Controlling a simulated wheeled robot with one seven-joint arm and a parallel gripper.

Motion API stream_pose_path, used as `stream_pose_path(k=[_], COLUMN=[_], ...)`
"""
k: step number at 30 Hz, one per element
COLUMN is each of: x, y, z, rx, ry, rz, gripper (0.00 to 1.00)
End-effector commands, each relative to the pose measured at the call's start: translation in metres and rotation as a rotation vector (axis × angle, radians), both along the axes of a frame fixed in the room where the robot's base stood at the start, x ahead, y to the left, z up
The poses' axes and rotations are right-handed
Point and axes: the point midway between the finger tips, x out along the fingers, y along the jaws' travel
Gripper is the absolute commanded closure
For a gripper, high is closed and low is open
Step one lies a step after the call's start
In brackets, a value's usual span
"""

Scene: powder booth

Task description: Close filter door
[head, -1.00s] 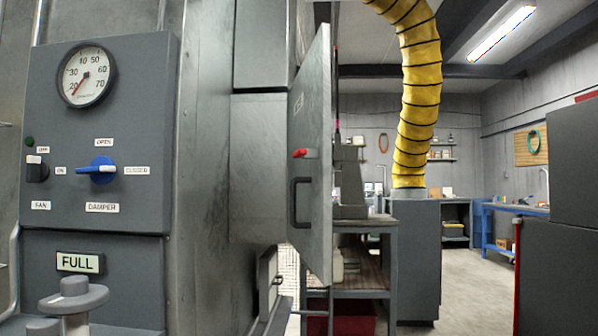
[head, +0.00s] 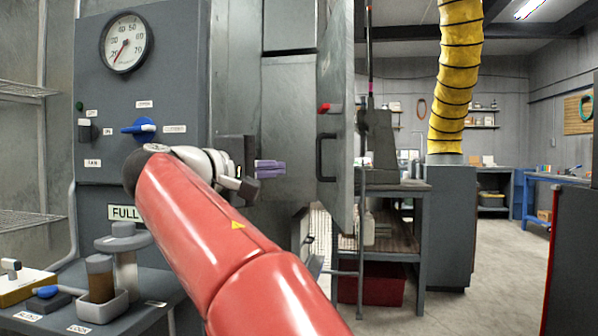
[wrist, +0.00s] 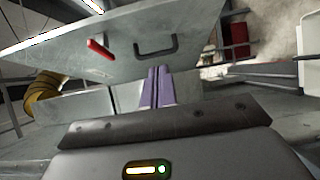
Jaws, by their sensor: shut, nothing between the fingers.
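The filter door (head: 336,125) is a grey metal panel that stands open, swung out from the cabinet. It carries a red latch (head: 329,108) and a dark pull handle (head: 326,157). In the wrist view the door (wrist: 120,50) fills the upper part, with the red latch (wrist: 100,49) and the handle (wrist: 156,48) beyond the fingertips. My gripper (head: 270,168) has purple fingers pressed together, pointing right toward the door. It is left of the handle and looks apart from it. The fingers (wrist: 156,86) also show shut and empty in the wrist view.
A control panel (head: 140,90) with gauge and blue damper knob stands at left. Below it, a shelf (head: 150,310) holds a jar in a tray. A shelved bench (head: 385,240) with a red bin (head: 373,283) stands behind the door. Floor at right (head: 495,270) is clear.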

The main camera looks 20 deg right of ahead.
Motion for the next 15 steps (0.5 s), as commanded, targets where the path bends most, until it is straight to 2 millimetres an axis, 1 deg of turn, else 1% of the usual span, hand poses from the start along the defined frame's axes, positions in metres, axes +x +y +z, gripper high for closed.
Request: stream_pose_path(k=[5,15], x=[0.009,0.041], y=[-0.023,-0.088], z=[0.001,0.001], rx=[0.0,0.001], ry=[-0.001,0.0], rz=[-0.007,-0.005], gripper=[1.0,1.0])
